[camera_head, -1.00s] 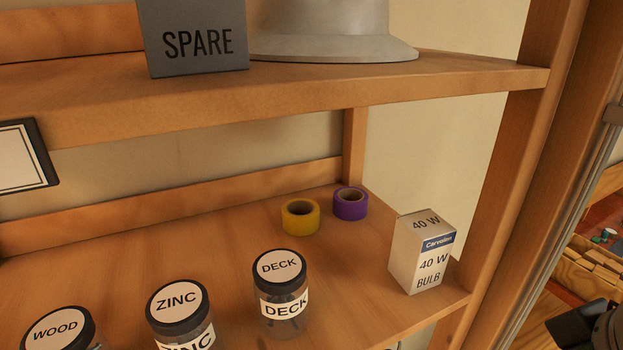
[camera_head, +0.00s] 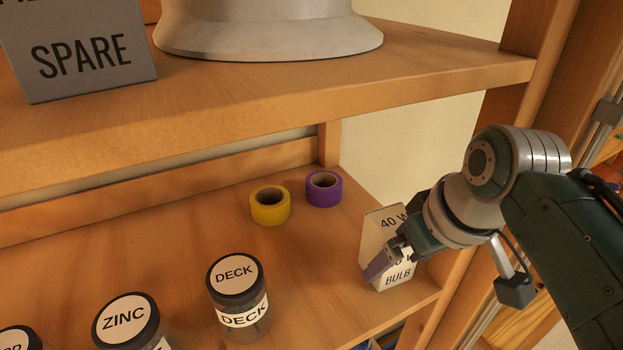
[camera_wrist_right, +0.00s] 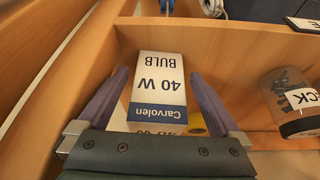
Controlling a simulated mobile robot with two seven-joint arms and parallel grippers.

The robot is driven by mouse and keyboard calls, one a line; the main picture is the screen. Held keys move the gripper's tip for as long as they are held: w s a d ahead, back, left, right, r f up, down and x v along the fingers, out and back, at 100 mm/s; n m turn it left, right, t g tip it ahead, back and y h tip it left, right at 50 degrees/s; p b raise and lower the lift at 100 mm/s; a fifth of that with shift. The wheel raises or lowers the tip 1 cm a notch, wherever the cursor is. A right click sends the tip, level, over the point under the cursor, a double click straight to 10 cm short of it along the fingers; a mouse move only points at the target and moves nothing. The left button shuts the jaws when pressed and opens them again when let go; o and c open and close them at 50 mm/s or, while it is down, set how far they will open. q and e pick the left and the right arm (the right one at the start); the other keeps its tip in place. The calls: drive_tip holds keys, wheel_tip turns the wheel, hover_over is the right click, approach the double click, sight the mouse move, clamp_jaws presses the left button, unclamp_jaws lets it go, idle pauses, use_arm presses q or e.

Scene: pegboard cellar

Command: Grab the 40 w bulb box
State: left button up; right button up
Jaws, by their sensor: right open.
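The 40 W bulb box (camera_head: 371,232) stands upright on the lower shelf near its right front corner, partly hidden behind my right gripper (camera_head: 376,266). In the right wrist view the white and blue box (camera_wrist_right: 158,85) lies between the two open fingers of my right gripper (camera_wrist_right: 157,100). There is a gap on each side of the box, and no finger clearly touches it. My left gripper is not in view.
The DECK jar (camera_head: 238,298) and the ZINC jar (camera_head: 128,325) stand to the left. A yellow tape roll (camera_head: 270,207) and a purple tape roll (camera_head: 323,190) lie behind. The upper shelf (camera_head: 420,78) hangs above, and a wooden post (camera_head: 478,225) stands to the right.

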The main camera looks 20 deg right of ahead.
drive_tip(key=w, duration=0.4)
drive_tip(key=shift+w+r, duration=0.1)
drive_tip(key=shift+f+p, duration=0.45)
drive_tip(key=shift+f, duration=0.2)
drive_tip(key=c, duration=1.3)
